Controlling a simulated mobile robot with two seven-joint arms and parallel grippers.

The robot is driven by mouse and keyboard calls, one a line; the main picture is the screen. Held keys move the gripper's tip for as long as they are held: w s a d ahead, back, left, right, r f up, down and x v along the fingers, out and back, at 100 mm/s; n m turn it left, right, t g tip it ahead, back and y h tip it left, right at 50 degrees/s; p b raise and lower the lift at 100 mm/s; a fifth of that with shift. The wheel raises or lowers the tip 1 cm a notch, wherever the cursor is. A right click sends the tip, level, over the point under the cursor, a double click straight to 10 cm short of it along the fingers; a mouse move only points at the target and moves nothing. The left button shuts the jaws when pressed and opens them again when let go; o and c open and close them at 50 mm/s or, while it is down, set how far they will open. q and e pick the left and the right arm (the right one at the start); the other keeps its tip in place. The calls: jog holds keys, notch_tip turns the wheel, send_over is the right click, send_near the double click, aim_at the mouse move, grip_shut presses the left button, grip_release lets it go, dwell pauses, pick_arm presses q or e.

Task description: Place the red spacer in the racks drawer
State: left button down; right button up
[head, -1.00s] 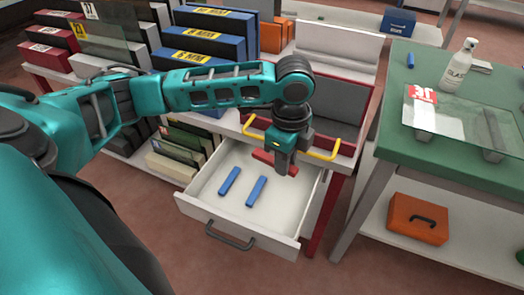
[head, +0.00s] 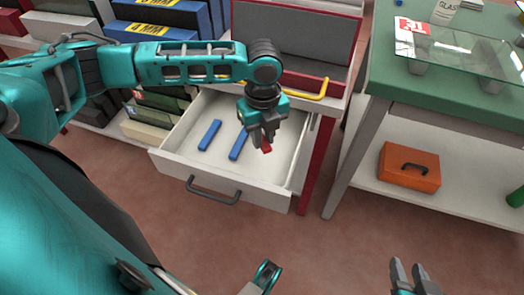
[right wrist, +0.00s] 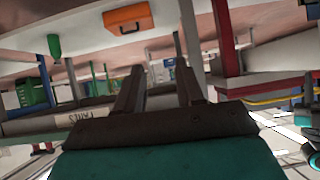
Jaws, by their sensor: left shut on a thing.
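The white drawer (head: 218,186) is pulled open, with two blue spacers (head: 209,134) lying apart on its floor. My left gripper (head: 264,144) points down over the right part of the drawer. It is shut on the red spacer (head: 266,149), of which only a small end shows below the fingers. I cannot tell whether the spacer touches the drawer floor. My right gripper (head: 411,276) is low at the bottom right, away from the drawer. Its two fingers stand apart and empty in the right wrist view (right wrist: 158,85).
A yellow handle (head: 315,94) and a red-edged rack stand behind the drawer. To the right, a green-topped table (head: 392,88) carries a glass sheet (head: 462,50), with an orange case (head: 409,167) on its lower shelf. The floor in front is clear.

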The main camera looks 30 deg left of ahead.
aim_at(263, 164)
pick_arm(q)
notch_tip(263, 164, down, 8)
jog(key=shift+r+b, duration=0.15)
jog(key=shift+b, duration=1.1)
jog(key=c, duration=1)
grip_release()
jog(key=shift+f, duration=0.2)
notch_tip(263, 164, up, 12)
jog(key=p, duration=0.4)
jog(key=shift+r+p, duration=0.15)
jog(key=shift+p, duration=0.25)
